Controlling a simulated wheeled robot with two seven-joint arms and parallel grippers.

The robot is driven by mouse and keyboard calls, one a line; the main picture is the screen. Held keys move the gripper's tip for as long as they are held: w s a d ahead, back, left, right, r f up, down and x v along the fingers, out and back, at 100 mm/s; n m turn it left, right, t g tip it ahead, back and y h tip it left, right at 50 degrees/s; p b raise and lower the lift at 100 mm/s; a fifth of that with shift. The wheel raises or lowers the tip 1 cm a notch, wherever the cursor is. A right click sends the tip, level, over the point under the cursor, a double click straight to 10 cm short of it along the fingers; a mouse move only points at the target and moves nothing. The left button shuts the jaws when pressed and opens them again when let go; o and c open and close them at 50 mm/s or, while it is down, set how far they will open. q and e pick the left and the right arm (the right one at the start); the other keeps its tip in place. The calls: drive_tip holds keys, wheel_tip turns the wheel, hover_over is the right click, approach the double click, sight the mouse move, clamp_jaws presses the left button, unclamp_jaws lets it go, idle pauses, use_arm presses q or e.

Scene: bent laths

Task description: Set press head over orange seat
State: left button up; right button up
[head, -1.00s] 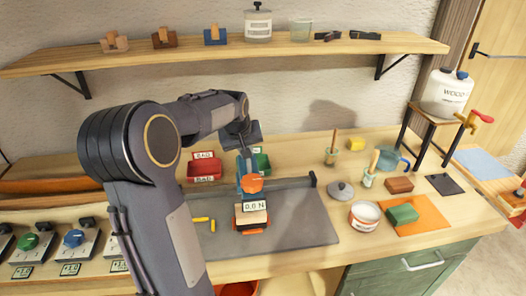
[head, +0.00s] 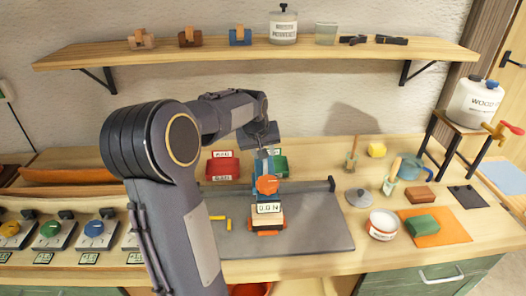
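The press head, a blue tool with an orange knob (head: 266,185) and a "0.0 N" display (head: 268,208), is upright over the middle of the grey mat (head: 315,222). Below the display is a pale block, and under it an orange seat (head: 266,231) shows at the mat. Whether the head touches the block or seat is hard to tell. My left gripper (head: 263,150) points down at the top of the blue part; its fingers are too small and hidden to tell whether they hold it. My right gripper is not in view.
Red (head: 222,167) and green (head: 280,166) bins stand behind the mat, and a dark rail (head: 310,187) runs along its back edge. Yellow pieces (head: 221,221) lie left. A shelf (head: 330,50) hangs above.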

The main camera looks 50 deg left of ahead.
use_arm(q)
drive_tip(key=v, duration=0.7)
drive_tip(key=shift+r+b, duration=0.25)
drive_tip(key=shift+b, duration=0.05)
drive_tip(key=shift+s, duration=0.1)
